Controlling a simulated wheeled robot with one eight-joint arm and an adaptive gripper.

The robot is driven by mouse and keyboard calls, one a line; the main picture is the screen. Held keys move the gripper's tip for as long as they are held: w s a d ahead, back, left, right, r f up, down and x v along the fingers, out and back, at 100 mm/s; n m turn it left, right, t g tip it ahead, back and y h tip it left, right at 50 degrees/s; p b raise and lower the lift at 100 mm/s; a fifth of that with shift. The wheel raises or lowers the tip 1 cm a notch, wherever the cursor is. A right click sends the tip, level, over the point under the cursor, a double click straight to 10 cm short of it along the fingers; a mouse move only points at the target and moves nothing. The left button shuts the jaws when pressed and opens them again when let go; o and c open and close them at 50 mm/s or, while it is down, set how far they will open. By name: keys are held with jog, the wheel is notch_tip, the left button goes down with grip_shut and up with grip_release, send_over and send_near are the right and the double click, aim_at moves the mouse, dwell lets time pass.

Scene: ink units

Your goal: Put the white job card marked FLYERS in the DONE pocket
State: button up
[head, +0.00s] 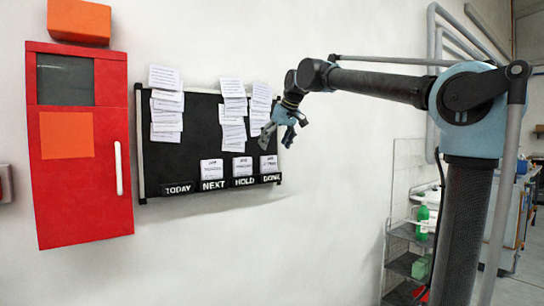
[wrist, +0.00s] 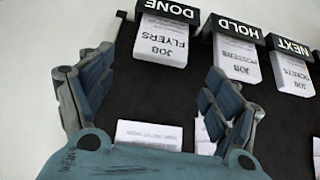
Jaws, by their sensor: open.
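The white job card marked FLYERS (wrist: 162,42) stands in the DONE pocket (wrist: 168,9) in the wrist view, which sees the board upside down. In the head view the card (head: 268,166) rises from the DONE pocket (head: 271,178) at the right end of the row. My gripper (head: 278,138) is open and empty, just above this card in the head view. In the wrist view my gripper (wrist: 160,62) has one finger on each side of the card, and its fingers do not close on it. The card's lower edge is hidden in the pocket.
A POSTERS card (wrist: 236,58) stands in HOLD and a TICKETS card (wrist: 291,73) in NEXT. TODAY (head: 178,189) shows no card. Several paper sheets (head: 233,105) hang on the black board (head: 200,140). A red cabinet (head: 110,190) is on the left, a shelf (head: 400,266) on the right.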

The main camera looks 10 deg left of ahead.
jog(key=shift+v, duration=2.6)
jog(key=shift+d+f, duration=0.1)
jog(key=s+d+f+m+h, duration=0.15)
jog(key=s+d+f, duration=0.25)
jog(key=d+f, duration=0.7)
jog(key=s+d+f+m+h, duration=0.1)
jog(key=s+d+f+m, duration=0.2)
jog(key=d+f, duration=0.9)
jog(key=s+d+f+m, duration=0.1)
jog(key=s+d+f, duration=0.4)
jog(key=f, duration=0.4)
jog(key=s+d+f+m+g+h, duration=0.1)
jog(key=s+d+f+m, duration=0.1)
jog(key=s+d+f, duration=0.4)
jog(key=s+d+f+m+g+h, duration=0.1)
jog(key=s+d+f+m, duration=0.1)
jog(key=s+d+f, duration=0.4)
jog(key=s+f, duration=0.3)
jog(key=f, duration=0.4)
jog(key=shift+d, duration=0.2)
jog(key=shift+h, duration=0.25)
